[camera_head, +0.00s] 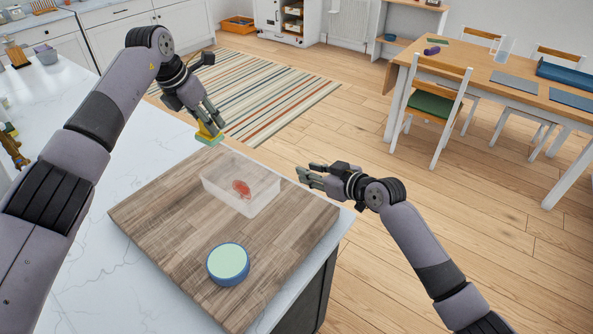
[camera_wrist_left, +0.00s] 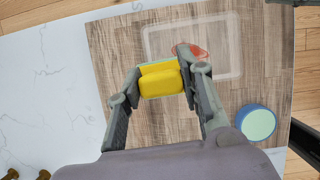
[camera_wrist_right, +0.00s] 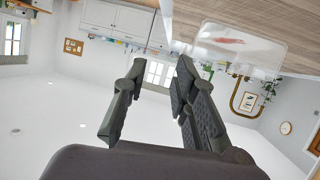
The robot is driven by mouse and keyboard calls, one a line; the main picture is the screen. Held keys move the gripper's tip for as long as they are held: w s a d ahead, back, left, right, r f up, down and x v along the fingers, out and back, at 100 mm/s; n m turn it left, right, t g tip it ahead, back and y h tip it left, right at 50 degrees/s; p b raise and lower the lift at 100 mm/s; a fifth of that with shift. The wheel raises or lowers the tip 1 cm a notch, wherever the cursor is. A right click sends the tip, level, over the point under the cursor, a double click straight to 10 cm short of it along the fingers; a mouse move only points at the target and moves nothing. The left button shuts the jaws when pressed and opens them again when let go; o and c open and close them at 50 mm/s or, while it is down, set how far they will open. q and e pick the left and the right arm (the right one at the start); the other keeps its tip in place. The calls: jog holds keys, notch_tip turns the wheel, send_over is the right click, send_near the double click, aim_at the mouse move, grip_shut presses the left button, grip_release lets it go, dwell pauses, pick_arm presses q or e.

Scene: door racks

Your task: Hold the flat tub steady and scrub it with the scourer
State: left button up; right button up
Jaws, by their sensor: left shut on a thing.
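The flat tub (camera_head: 262,197) is a clear, shallow container on the wooden board, with a red smear (camera_head: 241,188) inside. It also shows in the left wrist view (camera_wrist_left: 226,68) and in the right wrist view (camera_wrist_right: 262,50). My left gripper (camera_head: 214,128) is shut on the yellow and green scourer (camera_head: 208,134), held above the board's far side, up and left of the tub. The scourer fills the space between the fingers in the left wrist view (camera_wrist_left: 160,83). My right gripper (camera_head: 302,174) is open and empty, just right of the tub and apart from it.
The wooden board (camera_head: 160,220) lies on a white marble counter (camera_head: 85,280). A round blue container with a pale green top (camera_head: 228,262) stands near the board's front. A dining table (camera_head: 500,75) and chair (camera_head: 437,105) stand farther off at the right.

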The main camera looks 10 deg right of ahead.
aim_at(262, 167)
pick_arm(q)
jog(key=shift+s, duration=0.1)
pick_arm(e)
jog(key=w+a+f, duration=0.1)
jog(key=w+a, duration=0.1)
jog(key=a, duration=0.2)
jog(key=w+a+f+n+g+y, duration=0.1)
jog(key=w+a, duration=0.2)
jog(key=a, duration=0.1)
jog(key=w+a+f+g+y, duration=0.1)
jog(key=w+a, duration=0.1)
jog(key=a, duration=0.2)
jog(key=shift+w+f+n, duration=0.15)
jog(key=shift+w+n, duration=0.15)
jog(key=shift+n, duration=0.1)
jog(key=shift+d, duration=0.1)
jog(key=shift+c, duration=0.3)
grip_shut()
